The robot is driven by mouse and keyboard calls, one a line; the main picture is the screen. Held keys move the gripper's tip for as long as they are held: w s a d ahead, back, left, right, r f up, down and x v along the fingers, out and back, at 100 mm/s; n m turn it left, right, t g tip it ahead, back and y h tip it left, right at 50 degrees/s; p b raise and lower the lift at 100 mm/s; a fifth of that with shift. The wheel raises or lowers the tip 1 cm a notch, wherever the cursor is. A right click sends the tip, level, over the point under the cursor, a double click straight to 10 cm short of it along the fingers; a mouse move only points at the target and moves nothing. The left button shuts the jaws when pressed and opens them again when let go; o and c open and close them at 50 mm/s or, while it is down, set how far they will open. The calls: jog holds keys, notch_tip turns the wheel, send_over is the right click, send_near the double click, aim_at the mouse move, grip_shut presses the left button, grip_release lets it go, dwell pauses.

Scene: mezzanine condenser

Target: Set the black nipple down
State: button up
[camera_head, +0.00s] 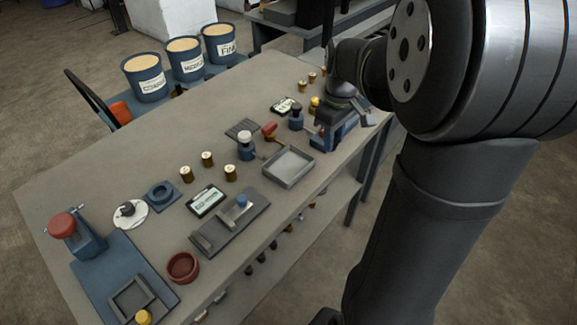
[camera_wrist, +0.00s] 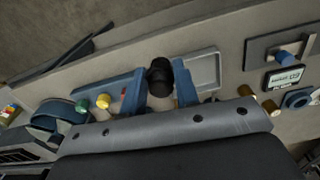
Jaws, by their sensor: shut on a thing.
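The black nipple (camera_wrist: 159,76) sits between the two blue fingers of my gripper (camera_wrist: 161,92) in the wrist view. The fingers are shut on it, and its dark end sticks out past them. In the head view my gripper (camera_head: 335,132) is low over the right part of the workbench, beside the shallow grey tray (camera_head: 311,174). I cannot make out the nipple there. The tray also shows in the wrist view (camera_wrist: 216,68), just right of the nipple. I cannot tell whether the nipple touches anything below.
A grey fixture with a blue knob (camera_head: 241,201), a label display (camera_head: 206,201) and a red bowl (camera_head: 183,267) lie further left. The back left of the bench is clear.

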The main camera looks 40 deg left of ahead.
jog(key=shift+s+a+f, duration=0.1)
jog(key=shift+s+f, duration=0.1)
jog(key=shift+f, duration=0.05)
jog(key=s+a+f, duration=0.1)
jog(key=a+f, duration=0.1)
jog(key=a, duration=0.1)
jog(key=s+a+f, duration=0.1)
jog(key=a+f, duration=0.1)
jog(key=a, duration=0.1)
jog(key=s+a+f, duration=0.1)
jog(key=a+f, duration=0.1)
jog(key=a, duration=0.2)
jog(key=shift+s+f, duration=0.35)
jog(key=shift+s, duration=0.05)
jog(key=shift+f, duration=1.9)
jog(key=shift+f, duration=0.15)
jog(key=o, duration=1)
notch_tip(320, 180, up, 12)
jog(key=shift+r, duration=0.15)
